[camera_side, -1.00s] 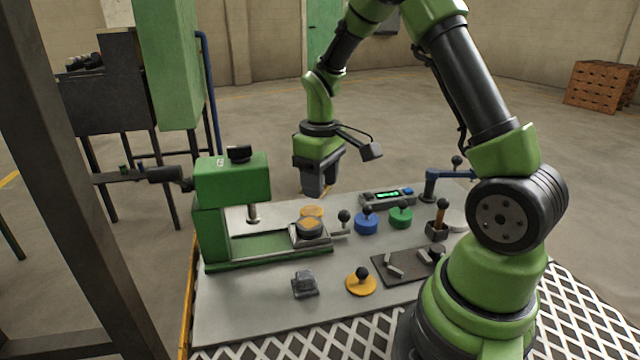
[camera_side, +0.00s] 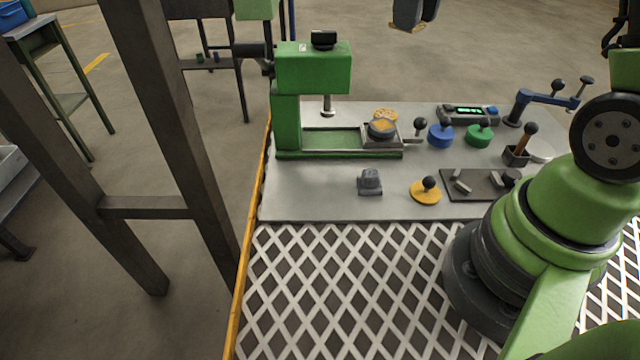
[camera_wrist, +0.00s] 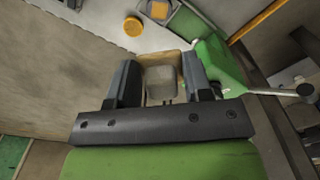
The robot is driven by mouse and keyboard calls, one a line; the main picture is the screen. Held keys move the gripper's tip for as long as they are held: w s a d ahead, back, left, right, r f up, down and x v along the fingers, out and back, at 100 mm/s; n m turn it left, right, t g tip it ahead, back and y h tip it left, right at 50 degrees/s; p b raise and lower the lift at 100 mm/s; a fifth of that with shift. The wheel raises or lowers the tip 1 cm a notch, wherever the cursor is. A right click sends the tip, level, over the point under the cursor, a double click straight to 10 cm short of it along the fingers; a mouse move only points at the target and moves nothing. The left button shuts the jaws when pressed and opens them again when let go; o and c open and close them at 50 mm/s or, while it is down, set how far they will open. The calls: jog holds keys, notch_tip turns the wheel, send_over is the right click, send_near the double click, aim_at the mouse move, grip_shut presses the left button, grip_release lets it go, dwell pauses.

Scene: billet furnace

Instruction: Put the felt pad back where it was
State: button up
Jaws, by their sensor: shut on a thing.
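My gripper (camera_side: 408,24) hangs high beyond the back edge of the table, at the top of the side view. It is shut on a tan pad, which I take to be the felt pad (camera_side: 400,28); its thin edge shows below the jaws. In the wrist view the tan pad (camera_wrist: 173,57) shows around a paler block (camera_wrist: 161,82) between the two fingers. The pad is clear of the table. Most of my gripper is cut off by the top of the side view.
A green press (camera_side: 312,72) stands at the table's left, with a holder (camera_side: 382,142) bearing a dark round piece and an orange square. An orange disc (camera_side: 386,114) lies behind it. Blue (camera_side: 440,137), green (camera_side: 478,137) and yellow (camera_side: 425,196) knobbed pieces stand rightward.

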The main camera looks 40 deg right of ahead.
jog(key=w+a+n, duration=0.2)
jog(key=a+n, duration=0.3)
jog(key=a, duration=0.5)
jog(key=n, duration=0.4)
send_over(324, 195)
notch_tip(324, 195, down, 20)
jog(key=shift+s+r, duration=0.1)
jog(key=shift+r, duration=0.1)
jog(key=shift+f, duration=2.3)
jog(key=shift+f, duration=0.15)
jog(key=o, duration=0.9)
